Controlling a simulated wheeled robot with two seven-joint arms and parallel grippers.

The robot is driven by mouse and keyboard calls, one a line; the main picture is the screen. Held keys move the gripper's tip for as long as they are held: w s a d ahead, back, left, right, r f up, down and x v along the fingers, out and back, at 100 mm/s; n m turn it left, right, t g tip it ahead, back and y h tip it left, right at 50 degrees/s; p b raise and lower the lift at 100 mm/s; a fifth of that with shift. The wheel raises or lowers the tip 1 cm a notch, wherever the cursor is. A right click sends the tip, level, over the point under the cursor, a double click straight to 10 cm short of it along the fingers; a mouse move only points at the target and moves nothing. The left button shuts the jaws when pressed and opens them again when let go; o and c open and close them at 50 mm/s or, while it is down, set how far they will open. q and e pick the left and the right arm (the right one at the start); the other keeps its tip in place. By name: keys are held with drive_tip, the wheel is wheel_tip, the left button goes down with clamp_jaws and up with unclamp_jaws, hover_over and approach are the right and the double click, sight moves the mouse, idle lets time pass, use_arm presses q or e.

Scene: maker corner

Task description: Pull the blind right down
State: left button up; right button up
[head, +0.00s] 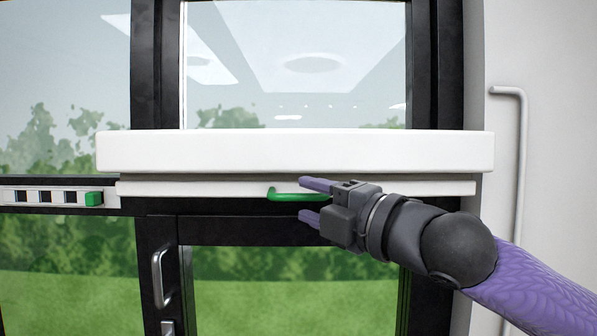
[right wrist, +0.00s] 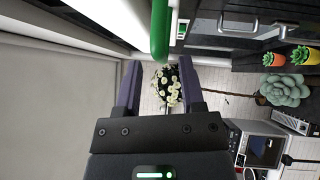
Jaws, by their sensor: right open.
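The blind's long white housing (head: 295,151) runs across the glazed door. Its white bottom bar (head: 210,188) sits close under the housing, so the blind looks rolled up. A green pull handle (head: 283,196) hangs at the bar's middle. My right gripper (head: 311,201) is open at the handle's right end, one finger higher than the other. In the right wrist view the green handle (right wrist: 160,35) reaches down toward the gap between my open fingertips (right wrist: 160,62). Contact cannot be told. My left gripper is not in view.
Below the blind is a dark door frame with a metal handle (head: 160,280). A strip with a green block (head: 94,199) is at the left. A white pipe (head: 521,160) runs down the right wall. The wrist view shows plants, including a pale green succulent (right wrist: 284,90).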

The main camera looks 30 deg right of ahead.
sight(301, 198)
drive_tip(key=shift+p+x, duration=0.6)
drive_tip(key=shift+x, duration=0.95)
drive_tip(key=shift+f, duration=0.1)
clamp_jaws()
